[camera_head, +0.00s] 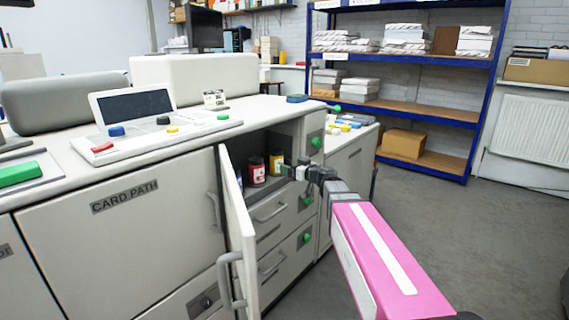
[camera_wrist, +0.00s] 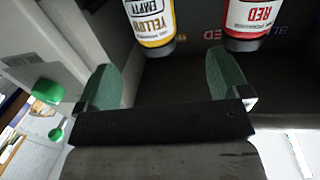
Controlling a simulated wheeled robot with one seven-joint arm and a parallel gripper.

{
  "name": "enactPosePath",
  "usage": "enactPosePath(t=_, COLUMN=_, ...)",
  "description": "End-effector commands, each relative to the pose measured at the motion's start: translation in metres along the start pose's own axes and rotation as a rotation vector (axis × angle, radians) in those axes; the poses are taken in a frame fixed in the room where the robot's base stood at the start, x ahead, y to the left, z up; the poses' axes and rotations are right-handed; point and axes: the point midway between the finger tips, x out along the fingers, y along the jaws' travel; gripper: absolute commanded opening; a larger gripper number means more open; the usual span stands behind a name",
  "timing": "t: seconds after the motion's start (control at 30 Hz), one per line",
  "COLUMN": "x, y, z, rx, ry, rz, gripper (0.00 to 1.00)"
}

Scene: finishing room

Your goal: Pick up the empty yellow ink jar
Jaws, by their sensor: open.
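The yellow jar (camera_head: 276,162) stands in the open compartment of the grey machine. It also shows in the wrist view (camera_wrist: 150,24), with an upside-down label reading "YELLOW EMPTY". A red jar (camera_head: 257,172) stands to its left in the head view; in the wrist view the red jar (camera_wrist: 250,20) is to its right. My gripper (camera_wrist: 165,75) is open, with its two green fingers apart and nothing between them. The yellow jar lies just ahead of the gap between the fingers, slightly towards the left finger. In the head view my gripper (camera_head: 288,171) is at the compartment's opening.
The hinged door (camera_head: 238,235) stands open to the left of my arm. Drawers (camera_head: 270,210) with handles lie below the compartment. Green knobs (camera_head: 316,142) stick out on its right. In the wrist view, coloured lettering marks the compartment floor near the jars. Grey floor (camera_head: 440,220) is free at right.

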Motion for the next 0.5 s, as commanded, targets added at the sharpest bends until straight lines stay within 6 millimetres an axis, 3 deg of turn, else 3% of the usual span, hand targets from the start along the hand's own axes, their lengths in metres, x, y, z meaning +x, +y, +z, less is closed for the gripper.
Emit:
enactPosePath(t=0.23, x=0.015, y=0.006, z=-0.012, rx=-0.021, ry=0.042, rz=0.020, gripper=0.94)
enactPosePath(t=0.5, x=0.054, y=0.007, z=-0.013, rx=-0.020, ry=0.040, rz=0.019, gripper=0.94)
